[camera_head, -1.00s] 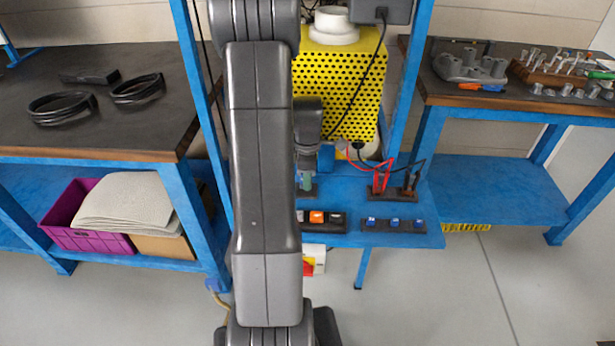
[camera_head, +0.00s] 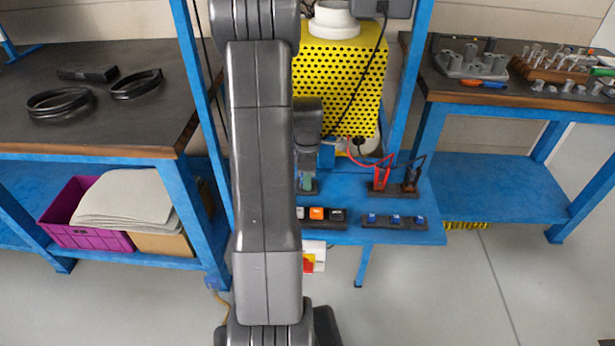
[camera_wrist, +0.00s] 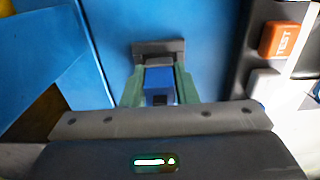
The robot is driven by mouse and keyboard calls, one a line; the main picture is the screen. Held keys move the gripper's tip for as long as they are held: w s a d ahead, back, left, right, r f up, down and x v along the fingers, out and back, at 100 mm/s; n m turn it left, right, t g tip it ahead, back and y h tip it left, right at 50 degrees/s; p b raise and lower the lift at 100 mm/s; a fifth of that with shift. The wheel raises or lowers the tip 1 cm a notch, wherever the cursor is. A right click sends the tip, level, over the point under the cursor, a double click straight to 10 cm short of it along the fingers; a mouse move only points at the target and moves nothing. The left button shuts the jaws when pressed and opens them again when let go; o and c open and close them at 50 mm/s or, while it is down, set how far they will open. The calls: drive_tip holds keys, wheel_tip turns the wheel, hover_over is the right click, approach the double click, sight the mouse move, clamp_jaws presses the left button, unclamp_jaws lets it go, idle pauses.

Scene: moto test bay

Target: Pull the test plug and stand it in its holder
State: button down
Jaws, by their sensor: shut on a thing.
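The test plug is a small blue block (camera_wrist: 158,84) with a dark end, between the green fingers of my gripper (camera_wrist: 158,76) in the wrist view. My gripper is shut on it. A dark holder block (camera_wrist: 158,47) lies on the blue shelf just beyond the fingertips. In the head view my gripper (camera_head: 306,182) is low over the same holder block (camera_head: 309,192), mostly behind my arm, and the plug is hard to make out there. I cannot tell whether the plug is seated in the holder or just above it.
A strip with an orange TEST button (camera_head: 317,213) and a strip of blue switches (camera_head: 395,221) lie along the shelf's front. Red (camera_head: 381,179) and black (camera_head: 411,178) leads stand at right. The yellow perforated box (camera_head: 345,85) is behind. Benches flank both sides.

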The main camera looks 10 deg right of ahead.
drive_tip(key=shift+f, duration=0.1)
drive_tip(key=c, duration=1.1)
unclamp_jaws()
drive_tip(key=shift+o, duration=0.2)
wheel_tip(320, 180, up, 14)
drive_tip(key=shift+p, duration=0.3)
drive_tip(key=shift+f, duration=0.15)
wheel_tip(320, 180, down, 13)
drive_tip(key=shift+f, duration=0.1)
drive_tip(key=shift+f, duration=0.1)
